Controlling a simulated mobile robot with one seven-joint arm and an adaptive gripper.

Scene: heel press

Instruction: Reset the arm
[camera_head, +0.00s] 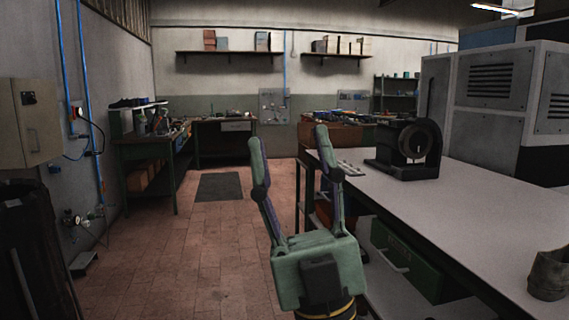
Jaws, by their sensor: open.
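My gripper (293,163) is in the lower middle of the head view, pale green with dark joints. Its two fingers point up and stand wide apart. Nothing is between them. It appears in front of the left edge of the long workbench (460,210), over the tiled floor in the picture. My wrist, dark with a yellow ring, shows below it at the bottom edge.
A black machine (405,150) with a round opening stands on the workbench, beside small light parts (350,168). A brown cup-like object (549,275) is at the bench's right front. Green benches (150,150) line the back left.

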